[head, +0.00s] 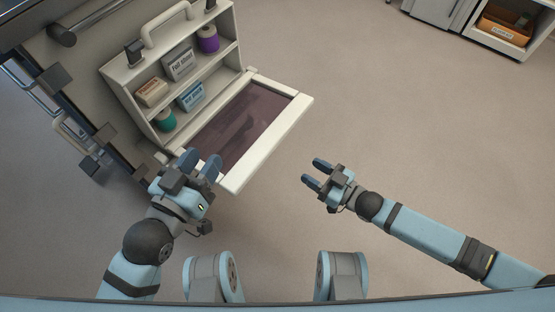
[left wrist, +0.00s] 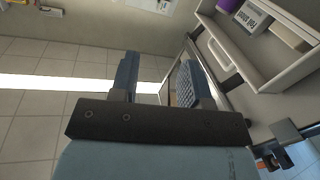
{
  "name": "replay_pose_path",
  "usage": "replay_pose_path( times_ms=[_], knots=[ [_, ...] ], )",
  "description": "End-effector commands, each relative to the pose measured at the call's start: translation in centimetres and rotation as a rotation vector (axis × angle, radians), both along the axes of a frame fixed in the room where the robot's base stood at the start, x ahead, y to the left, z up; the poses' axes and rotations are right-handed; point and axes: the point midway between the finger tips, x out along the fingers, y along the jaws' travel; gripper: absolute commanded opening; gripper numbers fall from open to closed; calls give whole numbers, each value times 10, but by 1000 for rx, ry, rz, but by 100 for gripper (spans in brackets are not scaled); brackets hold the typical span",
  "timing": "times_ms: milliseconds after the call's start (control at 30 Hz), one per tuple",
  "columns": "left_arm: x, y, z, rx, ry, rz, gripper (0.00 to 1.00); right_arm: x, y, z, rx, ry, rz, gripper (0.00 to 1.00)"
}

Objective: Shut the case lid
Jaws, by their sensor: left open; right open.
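The white case (head: 119,75) stands at the upper left in the head view, with its front open. Its lid (head: 291,112), a white frame around a dark see-through panel, is swung down and sticks out towards the lower right. My left gripper (head: 200,160) is open and empty at the lid's near left edge; I cannot tell whether it touches. In the left wrist view my open left fingers (left wrist: 160,80) show with part of the case (left wrist: 285,70) to their right. My right gripper (head: 312,172) is open and empty, to the right of the lid and apart from it.
The case shelves hold a purple roll (head: 208,40), a green roll (head: 165,121) and several small boxes (head: 179,63). A stretcher frame with rails (head: 70,125) is at the left. A cabinet with an orange bin (head: 504,26) stands at the upper right. The floor (head: 400,120) between is clear.

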Motion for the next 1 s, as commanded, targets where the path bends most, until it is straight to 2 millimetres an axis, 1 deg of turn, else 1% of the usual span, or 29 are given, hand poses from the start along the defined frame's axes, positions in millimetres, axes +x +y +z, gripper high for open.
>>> replay_pose_path(
  times_ms=[33,167,367,500,700,833,1000],
  knots=[
    [0,0,-2,-4,-5,-1,43,2,0,-4,2,-3,5,48],
    [0,-2,4,-15,-23,-5,43,8,8,-4,4,-4,8,48],
    [0,-7,17,-57,-89,-20,43,30,38,-4,6,-6,7,48],
    [-1,-11,29,-96,-148,-34,43,48,64,-4,6,-6,8,48],
    [-4,-16,46,-147,-222,-53,43,69,93,-4,3,-4,7,48],
    [-4,-17,40,-140,-200,-59,43,78,105,-4,4,-3,7,48],
    [-3,-18,35,-134,-180,-61,43,82,111,-3,2,-2,6,48]
  ],
)
